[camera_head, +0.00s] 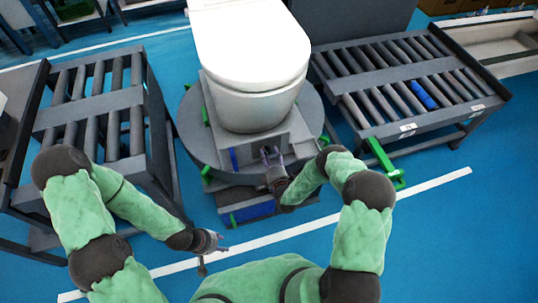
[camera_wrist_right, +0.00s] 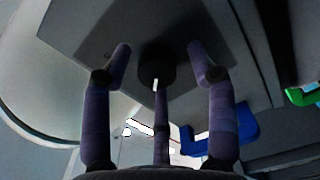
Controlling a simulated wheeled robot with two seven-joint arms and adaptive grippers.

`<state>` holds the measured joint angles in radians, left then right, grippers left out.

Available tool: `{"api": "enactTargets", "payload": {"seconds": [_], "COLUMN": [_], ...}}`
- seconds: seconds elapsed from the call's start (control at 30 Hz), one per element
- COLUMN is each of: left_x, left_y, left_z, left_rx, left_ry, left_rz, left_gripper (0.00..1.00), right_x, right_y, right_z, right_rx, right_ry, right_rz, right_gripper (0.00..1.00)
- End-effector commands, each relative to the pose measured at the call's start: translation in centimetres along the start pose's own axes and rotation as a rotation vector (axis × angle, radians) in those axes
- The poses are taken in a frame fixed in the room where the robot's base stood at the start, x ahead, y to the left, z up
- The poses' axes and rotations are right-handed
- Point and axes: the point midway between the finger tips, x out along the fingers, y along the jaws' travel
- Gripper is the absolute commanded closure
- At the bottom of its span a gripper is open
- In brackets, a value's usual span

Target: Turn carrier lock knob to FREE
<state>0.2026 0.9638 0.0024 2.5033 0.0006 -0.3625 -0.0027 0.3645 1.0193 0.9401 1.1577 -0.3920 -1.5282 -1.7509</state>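The carrier lock knob (camera_wrist_right: 157,66) is a dark round knob with a small white mark at its lower edge, on a grey plate of the carrier (camera_wrist_right: 185,35). My right gripper (camera_wrist_right: 160,62) is open, its fingers spread to either side of the knob, with gaps visible; a third finger rises below it. I cannot tell whether any finger touches. In the head view my right gripper (camera_head: 270,154) is at the front of the carrier below the white toilet (camera_head: 250,45); the knob cannot be made out there. My left gripper (camera_head: 212,244) hangs low, away from the carrier; its fingers are too small to read.
A blue part (camera_head: 233,159) is left of my right gripper and also shows in the wrist view (camera_wrist_right: 228,128). The carrier sits on a round grey turntable (camera_head: 195,140). Roller conveyors stand left (camera_head: 92,85) and right (camera_head: 400,75).

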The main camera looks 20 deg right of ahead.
Motion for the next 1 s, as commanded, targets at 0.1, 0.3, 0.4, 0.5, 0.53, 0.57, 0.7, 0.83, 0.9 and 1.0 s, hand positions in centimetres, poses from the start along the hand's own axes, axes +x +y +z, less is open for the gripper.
{"api": "enactTargets", "payload": {"seconds": [0.1,0.3,0.4,0.5,0.53,0.57,0.7,0.83,0.9,1.0], "left_x": [0.0,0.0,0.0,0.0,0.0,0.0,0.0,0.0,0.0,0.0], "left_y": [0.0,0.0,0.0,0.0,0.0,0.0,0.0,0.0,0.0,0.0], "left_z": [0.0,0.0,0.0,0.0,0.0,0.0,0.0,0.0,0.0,0.0], "left_rx": [0.000,0.000,0.000,0.000,0.000,0.000,0.000,0.000,0.000,0.000], "left_ry": [0.000,0.000,0.000,0.000,0.000,0.000,0.000,0.000,0.000,0.000], "left_rz": [0.000,0.000,0.000,0.000,0.000,0.000,0.000,0.000,0.000,0.000], "left_gripper": [0.60,0.60,0.60,0.60,0.60,0.60,0.60,0.60,0.60,0.60], "right_x": [0.1,0.0,-0.6,-2.1,-2.6,-3.2,-6.0,-8.5,-9.6,-10.8], "right_y": [0.2,0.2,0.3,0.2,0.2,0.2,0.2,0.1,0.1,0.1], "right_z": [0.0,0.0,0.0,0.0,0.1,0.1,0.1,0.1,0.1,0.1], "right_rx": [-0.001,-0.001,0.000,0.000,0.000,0.000,0.000,0.000,0.001,0.000], "right_ry": [0.001,0.002,0.002,0.001,0.000,0.000,-0.001,-0.001,-0.001,-0.001], "right_rz": [0.004,0.006,0.007,0.004,0.005,0.004,0.004,0.004,0.003,0.004], "right_gripper": [0.39,0.39,0.39,0.39,0.39,0.39,0.39,0.39,0.39,0.39]}}
